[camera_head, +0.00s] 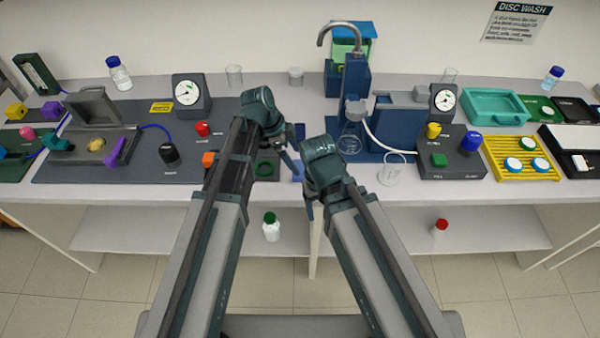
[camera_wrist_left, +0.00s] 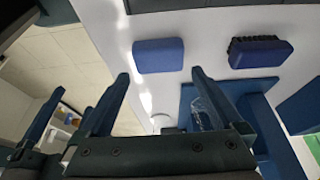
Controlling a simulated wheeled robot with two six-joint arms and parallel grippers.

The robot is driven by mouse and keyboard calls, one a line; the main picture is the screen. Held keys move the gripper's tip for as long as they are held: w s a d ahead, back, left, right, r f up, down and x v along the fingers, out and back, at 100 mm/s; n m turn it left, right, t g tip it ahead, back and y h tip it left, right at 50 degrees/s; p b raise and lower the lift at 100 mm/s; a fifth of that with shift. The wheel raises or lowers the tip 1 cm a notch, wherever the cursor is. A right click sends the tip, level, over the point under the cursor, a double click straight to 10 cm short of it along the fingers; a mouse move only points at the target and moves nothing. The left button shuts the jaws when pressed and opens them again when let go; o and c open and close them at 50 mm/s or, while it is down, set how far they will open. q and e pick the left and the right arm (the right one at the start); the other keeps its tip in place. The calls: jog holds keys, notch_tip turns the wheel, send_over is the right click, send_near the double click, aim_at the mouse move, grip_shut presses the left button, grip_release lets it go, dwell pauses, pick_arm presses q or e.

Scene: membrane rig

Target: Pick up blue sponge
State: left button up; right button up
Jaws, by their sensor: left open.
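The blue sponge, a plain blue block with rounded corners, lies on the light counter in the left wrist view (camera_wrist_left: 158,55). In the head view a small part of it shows (camera_head: 298,172) between my two grippers; the rest is hidden. My left gripper (camera_head: 291,163) is over the counter's front part, beside the sponge. In the left wrist view its fingers (camera_wrist_left: 160,75) are spread, with nothing between them, and the sponge appears beyond the tips. My right gripper (camera_head: 310,208) is close by at the counter's front edge; its jaws are mostly hidden by its own arm.
A blue brush with dark bristles (camera_wrist_left: 261,52) lies beside the sponge. A blue tap stand (camera_head: 354,80), a flask (camera_head: 351,140) and a beaker (camera_head: 391,171) stand to the right. A dark panel (camera_head: 140,185) with knobs is to the left.

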aim_at(299, 167)
pick_arm(q)
jog(key=b+x, duration=0.1)
jog(key=x, duration=0.1)
jog(key=b+x, duration=0.1)
jog(key=b, duration=0.1)
jog(key=shift+a+f, duration=0.2)
jog(key=shift+f, duration=0.3)
jog(key=shift+d+f+b, duration=0.2)
jog(key=shift+f+b, duration=0.1)
jog(key=shift+b, duration=0.05)
jog(key=shift+r, duration=0.1)
jog(key=c, duration=0.9)
jog(key=shift+c, duration=0.2)
jog(key=shift+r, duration=0.1)
notch_tip(299, 167, up, 10)
jog(key=p, duration=1)
